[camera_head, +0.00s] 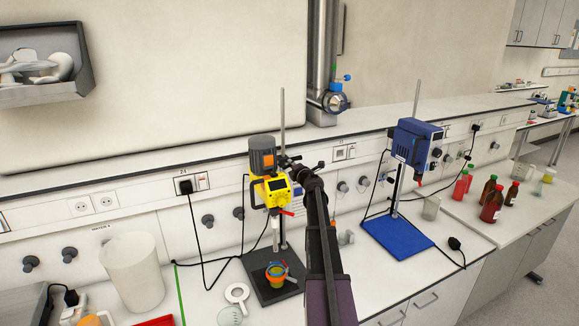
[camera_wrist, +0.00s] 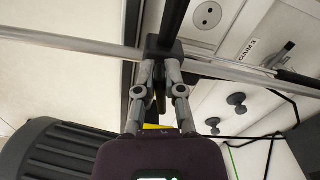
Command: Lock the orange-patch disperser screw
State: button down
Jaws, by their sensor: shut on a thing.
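The orange-patch disperser (camera_head: 276,188) is a yellow unit with a dark grey motor on top and an orange patch on the motor. It is clamped to an upright metal rod on a dark base plate. My gripper (camera_head: 301,172) reaches up to the black clamp at its right side. In the wrist view my gripper (camera_wrist: 162,68) is shut at the black clamp (camera_wrist: 166,46), by the rod. The screw itself is mostly hidden between the fingers. The ribbed dark motor (camera_wrist: 55,155) shows at the lower left there.
A blue stirrer (camera_head: 415,143) on a blue base stands to the right. Brown and red bottles (camera_head: 492,207) are farther right. A white beaker (camera_head: 133,271) is at left. A colored cup (camera_head: 276,273) sits under the disperser. Black cables hang behind.

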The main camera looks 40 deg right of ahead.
jog(key=shift+w+a+f+m, duration=0.1)
jog(key=shift+w+f+m, duration=0.05)
jog(key=shift+m, duration=1.45)
jog(key=c, duration=0.8)
grip_release()
jog(key=shift+o, duration=0.4)
jog(key=shift+w+a, duration=0.1)
jog(key=shift+s, duration=0.25)
jog(key=v, duration=1.1)
jog(key=shift+s, duration=0.4)
